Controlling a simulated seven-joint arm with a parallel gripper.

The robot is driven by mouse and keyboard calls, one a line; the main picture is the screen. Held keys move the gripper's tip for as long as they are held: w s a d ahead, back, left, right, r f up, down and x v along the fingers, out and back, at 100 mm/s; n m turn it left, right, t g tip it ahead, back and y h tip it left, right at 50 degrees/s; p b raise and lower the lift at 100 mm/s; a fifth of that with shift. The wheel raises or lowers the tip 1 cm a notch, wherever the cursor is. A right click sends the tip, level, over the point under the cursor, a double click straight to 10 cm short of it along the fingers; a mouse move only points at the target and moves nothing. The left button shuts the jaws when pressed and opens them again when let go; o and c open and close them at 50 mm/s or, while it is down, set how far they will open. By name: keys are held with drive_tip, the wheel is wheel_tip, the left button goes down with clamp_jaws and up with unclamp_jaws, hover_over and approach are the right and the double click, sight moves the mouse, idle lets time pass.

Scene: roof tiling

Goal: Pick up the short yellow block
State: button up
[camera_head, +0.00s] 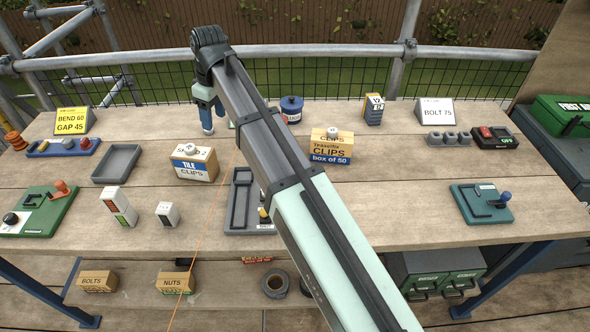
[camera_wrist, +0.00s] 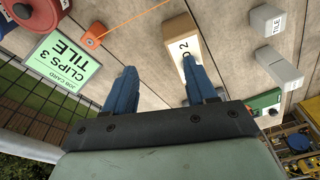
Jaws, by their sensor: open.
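My gripper (camera_head: 207,118) is at the back left, well to the left of that block. In the wrist view my gripper (camera_wrist: 157,72) shows two blue fingers, apart, with nothing between them. A tan block (camera_wrist: 178,30) with a white label lies beyond the right fingertip there. I cannot tell whether it is touched, or which head-view block it is. My arm hides part of the bench middle.
A tile clips box (camera_head: 195,163) stands in front of my gripper and a clips box (camera_head: 330,146) right of my arm. A blue pot (camera_head: 291,109) stands behind. An orange string (camera_head: 203,215) crosses the bench. A green job card (camera_wrist: 65,62) is at wrist-view left. The right bench middle is clear.

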drive_tip(key=d+f+m+y, duration=0.1)
drive_tip(key=d+f+m, duration=0.1)
drive_tip(key=d, duration=1.2)
drive_tip(key=d+f+m, duration=0.1)
drive_tip(key=d+f, duration=0.1)
drive_tip(key=d, duration=1.3)
drive_tip(key=s+a+f+n, duration=0.1)
drive_tip(key=a+f+n, duration=0.1)
drive_tip(key=s+a+f+n+y, duration=0.1)
drive_tip(key=a+f+n, duration=0.1)
drive_tip(key=f+n, duration=0.1)
drive_tip(key=s+a+f+n, duration=0.2)
drive_tip(key=f, duration=0.1)
drive_tip(key=shift+a+f+n+g+y, duration=0.2)
drive_tip(key=shift+n+g+y, duration=0.1)
drive_tip(key=shift+n+y, duration=0.1)
drive_tip(key=shift+x, duration=2.6)
drive_tip(key=shift+s+d+f, duration=0.1)
drive_tip(key=shift+s+d, duration=0.05)
